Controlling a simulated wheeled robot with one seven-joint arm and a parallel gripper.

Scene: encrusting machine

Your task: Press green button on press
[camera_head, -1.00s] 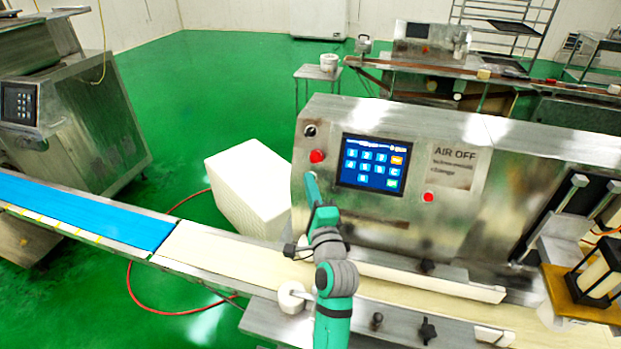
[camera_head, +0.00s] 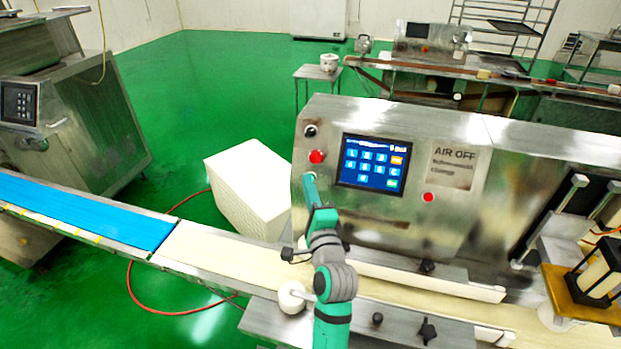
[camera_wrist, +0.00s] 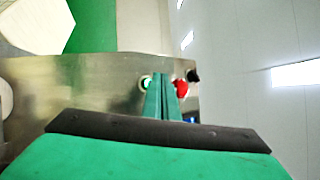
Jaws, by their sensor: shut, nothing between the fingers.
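The press (camera_head: 400,225) is a steel machine with a blue touch screen (camera_head: 371,163) on its slanted front panel. The green button (camera_wrist: 147,83) shows in the wrist view as a small green disc with a pale rim, just left of my fingertips. In the head view my gripper covers it. My gripper (camera_head: 309,177) is shut and empty, its tips at the panel's left side below the red button (camera_head: 317,156). In the wrist view the fingers (camera_wrist: 163,80) lie between the green button and the red one (camera_wrist: 181,88). I cannot tell whether the tips touch the panel.
A black knob (camera_head: 310,131) sits above the red button, and another red button (camera_head: 428,197) is right of the screen. A conveyor with a blue belt (camera_head: 85,215) and a cream belt (camera_head: 215,250) runs below. A white block (camera_head: 247,190) stands behind it.

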